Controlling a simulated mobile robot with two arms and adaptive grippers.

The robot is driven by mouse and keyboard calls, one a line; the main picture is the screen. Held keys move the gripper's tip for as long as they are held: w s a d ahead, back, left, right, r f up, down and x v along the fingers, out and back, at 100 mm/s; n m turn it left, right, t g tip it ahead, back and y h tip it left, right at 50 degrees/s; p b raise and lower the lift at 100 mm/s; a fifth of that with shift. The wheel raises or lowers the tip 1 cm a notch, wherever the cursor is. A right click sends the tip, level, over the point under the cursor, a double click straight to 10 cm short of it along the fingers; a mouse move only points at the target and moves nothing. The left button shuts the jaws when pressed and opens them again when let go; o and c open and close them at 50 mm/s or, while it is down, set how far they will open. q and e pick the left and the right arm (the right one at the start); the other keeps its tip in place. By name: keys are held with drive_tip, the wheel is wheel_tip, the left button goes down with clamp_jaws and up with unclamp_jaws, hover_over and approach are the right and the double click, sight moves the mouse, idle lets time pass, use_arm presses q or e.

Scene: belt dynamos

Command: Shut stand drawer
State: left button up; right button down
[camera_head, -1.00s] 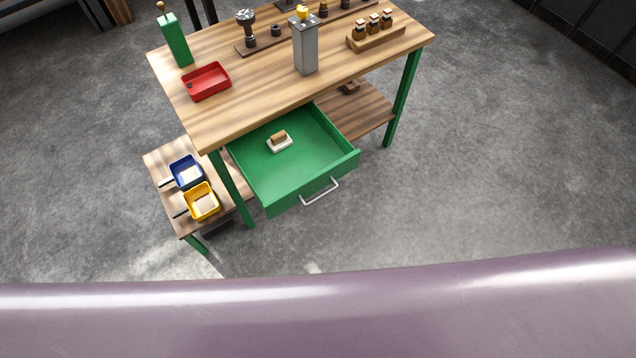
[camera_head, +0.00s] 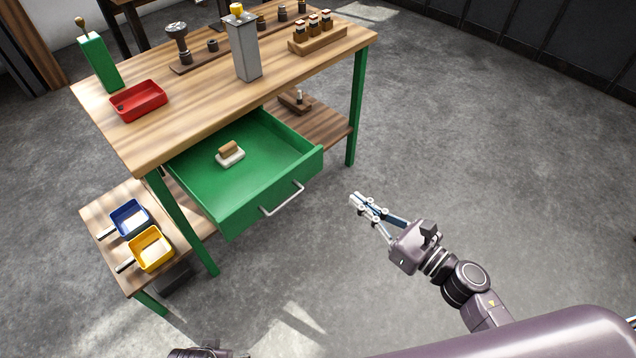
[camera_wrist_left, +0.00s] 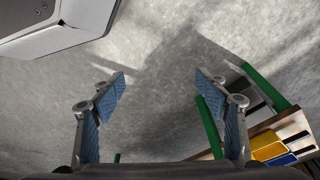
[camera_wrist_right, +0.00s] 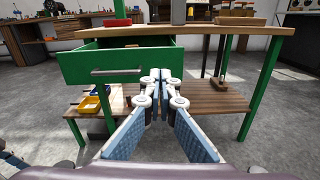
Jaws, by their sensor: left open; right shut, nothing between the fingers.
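The green stand drawer (camera_head: 238,205) is pulled out from under the wooden worktop, with a silver bar handle (camera_head: 283,199) on its front. Inside it lies a small block with a brown top and white base (camera_head: 229,154). In the right wrist view the drawer front (camera_wrist_right: 133,63) and handle (camera_wrist_right: 116,72) are ahead, left of the fingers. My right gripper (camera_head: 356,200) is shut and empty, to the right of the drawer and apart from it. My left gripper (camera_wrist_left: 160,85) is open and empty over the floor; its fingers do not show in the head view.
A low side shelf (camera_head: 103,212) bears blue (camera_head: 130,219) and yellow (camera_head: 150,249) bins. Floor in front of the drawer is clear.

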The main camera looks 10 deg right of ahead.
drive_tip(key=n, duration=0.1)
drive_tip(key=p, duration=0.2)
approach(304, 161)
drive_tip(key=x, duration=0.5)
drive_tip(key=shift+w+a+f, duration=0.1)
drive_tip(key=shift+w+a, duration=0.05)
drive_tip(key=shift+w, duration=0.15)
use_arm(q)
drive_tip(key=shift+s+a+f, duration=0.1)
drive_tip(key=shift+s+f, duration=0.25)
drive_tip(key=shift+f, duration=0.35)
drive_tip(key=shift+s+f, duration=0.4)
drive_tip(key=shift+f, duration=0.35)
drive_tip(key=shift+s+a+f, duration=0.1)
drive_tip(key=shift+s+f, duration=0.25)
drive_tip(key=shift+f, duration=0.35)
use_arm(e)
drive_tip(key=shift+w+a+f, duration=0.1)
drive_tip(key=shift+w+a, duration=0.3)
drive_tip(key=shift+w, duration=0.15)
drive_tip(key=shift+w+a, duration=0.1)
